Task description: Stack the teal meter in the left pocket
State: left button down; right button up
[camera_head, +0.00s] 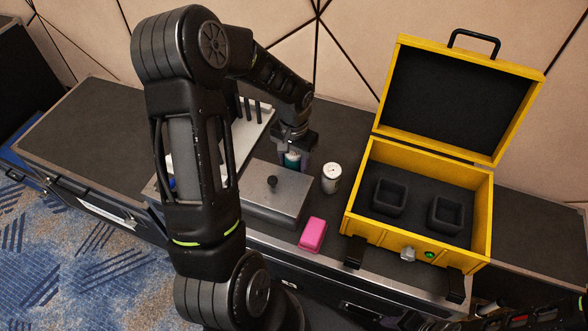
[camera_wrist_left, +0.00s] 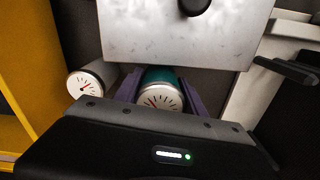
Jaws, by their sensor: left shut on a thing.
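The teal meter (camera_wrist_left: 160,77) has a white dial face and sits between the purple fingertips of my left gripper (camera_wrist_left: 160,92) in the left wrist view. In the head view the teal meter (camera_head: 291,160) shows only in part under my left gripper (camera_head: 293,157), which is shut on it behind the grey metal box. The yellow case (camera_head: 419,240) stands open at the right. Its dark foam holds two square pockets, the left pocket (camera_head: 389,197) and the right pocket (camera_head: 446,214); both look empty. Part of my right arm shows at the bottom right edge; its jaws cannot be made out.
A white meter (camera_head: 331,177) stands between the left gripper and the case. A grey metal box (camera_head: 273,198) with a black knob lies in front of the gripper. A pink block (camera_head: 313,235) lies near the front edge. The case lid (camera_head: 455,95) stands raised at the back.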

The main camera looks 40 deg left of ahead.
aim_at(294, 170)
pick_arm(q)
jog(key=shift+f, duration=1.95)
jog(key=shift+f, duration=0.15)
jog(key=c, duration=0.7)
grip_release()
jog(key=shift+o, duration=0.2)
notch_tip(294, 170, up, 12)
jog(key=shift+r, duration=0.15)
